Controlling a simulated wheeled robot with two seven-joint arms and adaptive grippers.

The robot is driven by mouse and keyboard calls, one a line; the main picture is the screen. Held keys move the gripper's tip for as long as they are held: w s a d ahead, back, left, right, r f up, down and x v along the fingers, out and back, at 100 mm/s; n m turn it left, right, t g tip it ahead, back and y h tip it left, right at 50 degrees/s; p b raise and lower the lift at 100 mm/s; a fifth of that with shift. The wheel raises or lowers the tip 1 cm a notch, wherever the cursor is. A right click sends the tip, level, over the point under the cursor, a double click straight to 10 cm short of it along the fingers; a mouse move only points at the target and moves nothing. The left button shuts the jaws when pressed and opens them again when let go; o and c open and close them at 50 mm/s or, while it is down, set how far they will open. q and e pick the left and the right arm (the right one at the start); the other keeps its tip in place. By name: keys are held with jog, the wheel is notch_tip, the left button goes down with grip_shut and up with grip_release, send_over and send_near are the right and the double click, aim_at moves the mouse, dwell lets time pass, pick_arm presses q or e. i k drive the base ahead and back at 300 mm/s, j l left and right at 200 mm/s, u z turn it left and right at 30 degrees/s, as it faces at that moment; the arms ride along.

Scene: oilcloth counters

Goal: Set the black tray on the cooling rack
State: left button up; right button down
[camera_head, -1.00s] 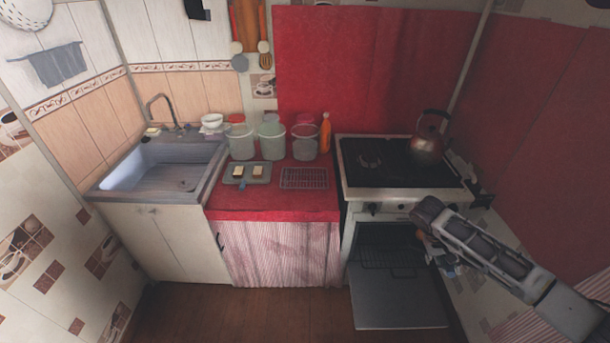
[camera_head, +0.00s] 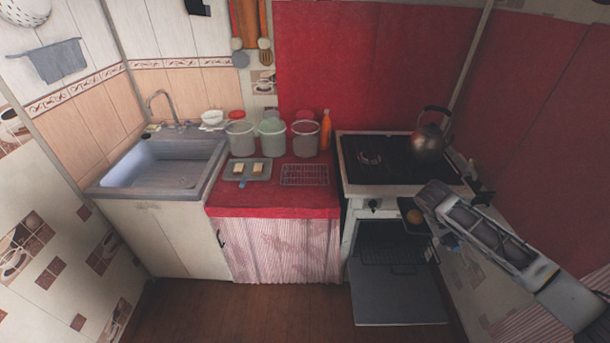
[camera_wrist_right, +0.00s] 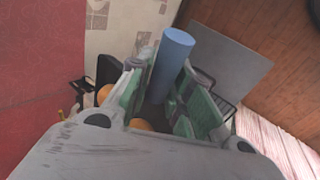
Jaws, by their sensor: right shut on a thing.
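My right gripper (camera_head: 428,197) is in front of the stove, above the open oven door. In the right wrist view its fingers (camera_wrist_right: 172,92) are shut on a blue handle (camera_wrist_right: 172,58). A black piece (camera_wrist_right: 108,70), seemingly part of the black tray, and orange-brown round items (camera_wrist_right: 104,94) show behind the fingers. Most of the tray is hidden by the gripper. My left gripper is not in view.
A grey tray (camera_head: 233,173) with two pale pieces lies left of the rack. Several canisters (camera_head: 272,138) and an orange bottle (camera_head: 325,130) stand behind. A kettle (camera_head: 428,140) is on the stove (camera_head: 380,165). The oven door (camera_head: 398,297) hangs open below.

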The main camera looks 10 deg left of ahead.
aim_at(311, 174)
jog(key=i+j, duration=0.2)
jog(key=j, duration=0.2)
jog(key=i+j, duration=0.2)
jog(key=j, duration=0.15)
jog(key=i+j, duration=0.25)
jog(key=j, duration=0.15)
jog(key=i+j, duration=0.2)
jog(key=j, duration=0.2)
jog(key=i+j, duration=0.2)
jog(key=j, duration=0.15)
jog(key=i+j, duration=0.2)
jog(key=j, duration=0.2)
